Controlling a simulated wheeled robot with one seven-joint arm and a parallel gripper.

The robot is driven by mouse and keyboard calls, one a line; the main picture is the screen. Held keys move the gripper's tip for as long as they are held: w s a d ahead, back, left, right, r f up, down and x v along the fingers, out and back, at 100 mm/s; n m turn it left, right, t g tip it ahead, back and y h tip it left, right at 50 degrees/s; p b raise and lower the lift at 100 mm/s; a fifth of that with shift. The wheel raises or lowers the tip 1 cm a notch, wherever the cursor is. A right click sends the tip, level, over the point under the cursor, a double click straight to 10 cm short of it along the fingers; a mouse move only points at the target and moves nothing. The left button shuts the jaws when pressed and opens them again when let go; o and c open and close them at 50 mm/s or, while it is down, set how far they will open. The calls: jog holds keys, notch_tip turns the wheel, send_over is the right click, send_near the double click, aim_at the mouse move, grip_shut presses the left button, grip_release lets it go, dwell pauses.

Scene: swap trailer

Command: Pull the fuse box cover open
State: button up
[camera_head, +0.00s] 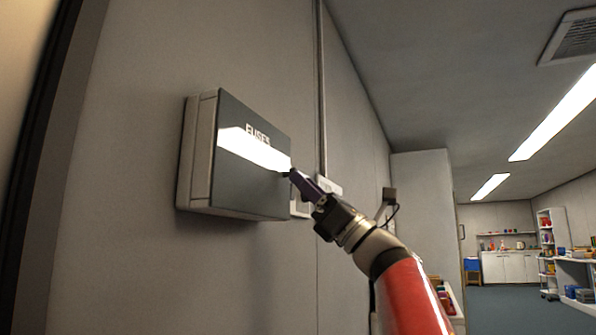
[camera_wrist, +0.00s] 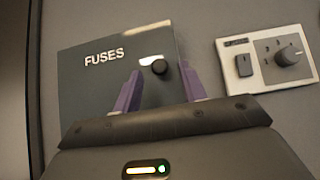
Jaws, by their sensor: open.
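The grey fuse box (camera_head: 200,150) is mounted on the wall, with its dark, glossy cover (camera_head: 245,185) marked FUSES and lying shut against the box. The cover also shows in the wrist view (camera_wrist: 92,85), with a round black knob (camera_wrist: 159,67) near its right edge. My gripper (camera_head: 291,173) is at the right edge of the cover in the head view. In the wrist view, its two purple fingers (camera_wrist: 162,90) are open, with the knob beyond and between their tips. I cannot tell whether a finger touches the knob or the cover.
A pale wall plate (camera_wrist: 268,62) with a switch and a dark dial (camera_wrist: 288,56) sits right of the fuse box, close to my gripper. A vertical conduit (camera_head: 321,90) runs up the wall. A tall pale cabinet (camera_head: 425,200) stands farther back; the room beyond is open floor.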

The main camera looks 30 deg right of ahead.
jog(key=x, duration=0.2)
jog(key=shift+w+a+r+p, duration=0.15)
jog(key=shift+w+r+p, duration=0.1)
jog(key=shift+p, duration=0.15)
grip_shut()
